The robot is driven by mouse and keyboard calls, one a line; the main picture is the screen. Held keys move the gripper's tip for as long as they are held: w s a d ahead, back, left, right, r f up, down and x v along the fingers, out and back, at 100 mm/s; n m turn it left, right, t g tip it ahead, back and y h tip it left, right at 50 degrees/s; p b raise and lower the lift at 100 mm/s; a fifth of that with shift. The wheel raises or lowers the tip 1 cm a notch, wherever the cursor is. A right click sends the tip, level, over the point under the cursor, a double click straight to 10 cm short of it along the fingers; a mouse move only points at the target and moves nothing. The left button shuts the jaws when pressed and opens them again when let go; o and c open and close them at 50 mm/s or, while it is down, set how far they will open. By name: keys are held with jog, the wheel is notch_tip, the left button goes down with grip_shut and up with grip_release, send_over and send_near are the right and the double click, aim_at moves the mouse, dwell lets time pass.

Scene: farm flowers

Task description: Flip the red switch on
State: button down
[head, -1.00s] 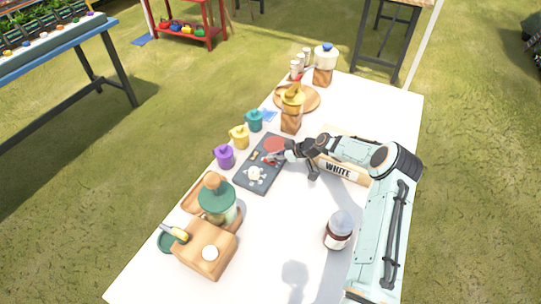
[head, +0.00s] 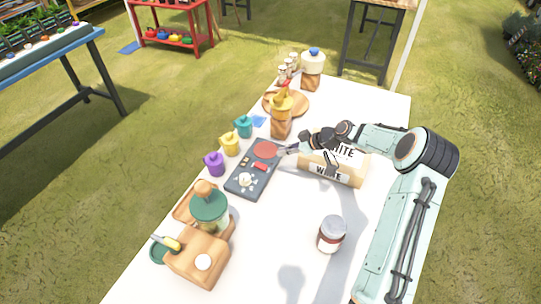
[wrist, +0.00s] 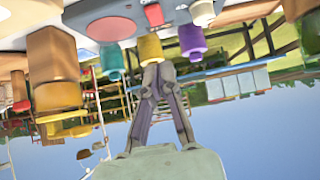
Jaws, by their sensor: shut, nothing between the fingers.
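The red switch (head: 261,167) is a small red piece on a dark grey panel (head: 257,185) that lies on the white table. I cannot tell which way it is set. The panel also bears a flat red disc (head: 265,150) and a white knob (head: 246,180). My gripper (head: 281,152) is shut and empty, its tips near the disc's right side at the panel's edge, apart from the switch. In the wrist view the scene looks upside down; the switch (wrist: 153,14) is at the top, beyond my shut fingertips (wrist: 156,72).
Purple (head: 214,164), yellow (head: 229,144) and teal (head: 243,126) cups line the panel's left. A beige package marked WHITE (head: 345,170) lies right, under my arm. A jar (head: 331,234) stands in front; the table around it is clear.

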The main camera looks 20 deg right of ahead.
jog(key=shift+v, duration=1.65)
jog(key=shift+f, duration=0.1)
jog(key=shift+w+a+r+t+y, duration=0.3)
jog(key=shift+w+a, duration=0.05)
jog(key=shift+a, duration=0.05)
send_over(262, 166)
jog(key=f, duration=0.6)
jog(key=shift+s, duration=0.2)
jog(key=shift+w+f, duration=0.2)
jog(key=shift+f, duration=1)
jog(key=shift+a+f, duration=0.1)
jog(key=shift+f, duration=0.65)
